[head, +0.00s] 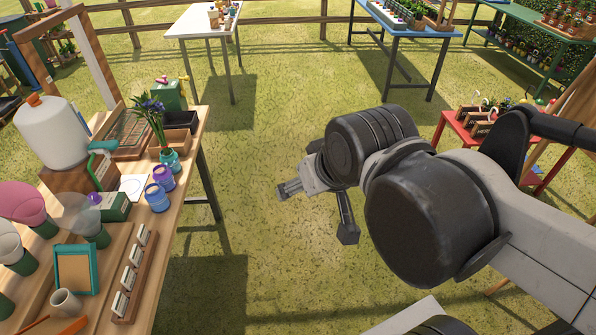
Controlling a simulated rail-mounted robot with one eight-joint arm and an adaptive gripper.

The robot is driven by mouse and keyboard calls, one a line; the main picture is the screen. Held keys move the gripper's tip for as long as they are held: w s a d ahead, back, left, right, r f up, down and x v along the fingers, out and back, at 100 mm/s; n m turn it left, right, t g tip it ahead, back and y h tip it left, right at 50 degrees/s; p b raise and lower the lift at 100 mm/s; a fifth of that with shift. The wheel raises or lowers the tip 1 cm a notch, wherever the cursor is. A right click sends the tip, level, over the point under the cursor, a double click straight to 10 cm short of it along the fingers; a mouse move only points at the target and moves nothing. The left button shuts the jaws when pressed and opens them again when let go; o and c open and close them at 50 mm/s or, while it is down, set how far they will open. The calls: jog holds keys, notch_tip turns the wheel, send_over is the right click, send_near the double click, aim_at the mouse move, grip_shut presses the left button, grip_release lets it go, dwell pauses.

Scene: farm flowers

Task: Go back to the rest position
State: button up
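My gripper (289,189) is at the end of my folded arm, in the middle of the head view. It hangs in the open air above the grass, to the right of the wooden table (176,228) and apart from it. Its fingers are small here and point left, towards the table. I see nothing held in it, but I cannot tell whether the fingers are open or shut. My large grey and black arm links cover much of the right side of the view.
The wooden table at left holds a white jug (52,133), a flower vase (170,160), blue and purple jars (157,197) and a card rack (134,275). A red stand (458,130) is at right. White (203,22) and blue (408,25) tables stand behind. Grass between is clear.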

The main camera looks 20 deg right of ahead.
jog(key=shift+f, duration=0.1)
notch_tip(320, 180, down, 5)
jog(key=b, duration=0.5)
dwell(0.9)
